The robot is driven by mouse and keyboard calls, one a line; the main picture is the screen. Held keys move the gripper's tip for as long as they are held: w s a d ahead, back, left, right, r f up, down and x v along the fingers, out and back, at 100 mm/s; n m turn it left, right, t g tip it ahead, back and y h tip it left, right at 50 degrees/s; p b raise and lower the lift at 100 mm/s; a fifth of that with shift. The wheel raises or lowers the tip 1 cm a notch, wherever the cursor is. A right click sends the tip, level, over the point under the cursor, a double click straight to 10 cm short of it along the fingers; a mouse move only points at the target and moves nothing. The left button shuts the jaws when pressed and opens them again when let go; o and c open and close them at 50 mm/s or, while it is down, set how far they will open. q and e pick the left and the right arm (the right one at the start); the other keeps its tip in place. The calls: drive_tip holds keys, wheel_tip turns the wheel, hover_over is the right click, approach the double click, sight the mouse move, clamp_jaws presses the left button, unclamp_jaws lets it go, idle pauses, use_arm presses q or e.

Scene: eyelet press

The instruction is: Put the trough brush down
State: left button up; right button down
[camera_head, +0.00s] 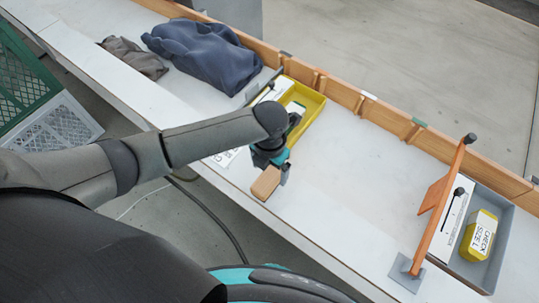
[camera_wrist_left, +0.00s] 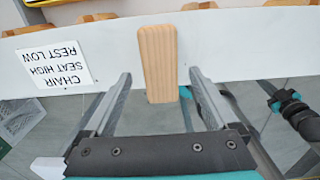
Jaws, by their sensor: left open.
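The trough brush shows as a pale wooden piece (camera_head: 265,183) at the front edge of the white table; its bristles cannot be made out. In the left wrist view the wooden piece (camera_wrist_left: 158,62) stands out past the table edge, with its near end between the spread fingers and a gap on both sides. My left gripper (camera_wrist_left: 160,74) is open around it, not touching it as far as I can see. In the head view the left gripper (camera_head: 284,174) is right beside the wood, partly hidden by my wrist. My right gripper is out of view.
A yellow tray (camera_head: 313,105) lies behind my wrist. Blue cloth (camera_head: 200,52) and brown cloth (camera_head: 133,57) lie at the back left. An orange wooden stand (camera_head: 437,207) and a grey bin (camera_head: 489,270) with a yellow block are at right. The white tabletop (camera_head: 350,165) between is clear.

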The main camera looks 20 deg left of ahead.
sight(270, 177)
use_arm(q)
wheel_tip(270, 177, up, 7)
drive_tip(key=shift+p, duration=0.35)
drive_tip(key=shift+s+f, duration=0.1)
idle(0.3)
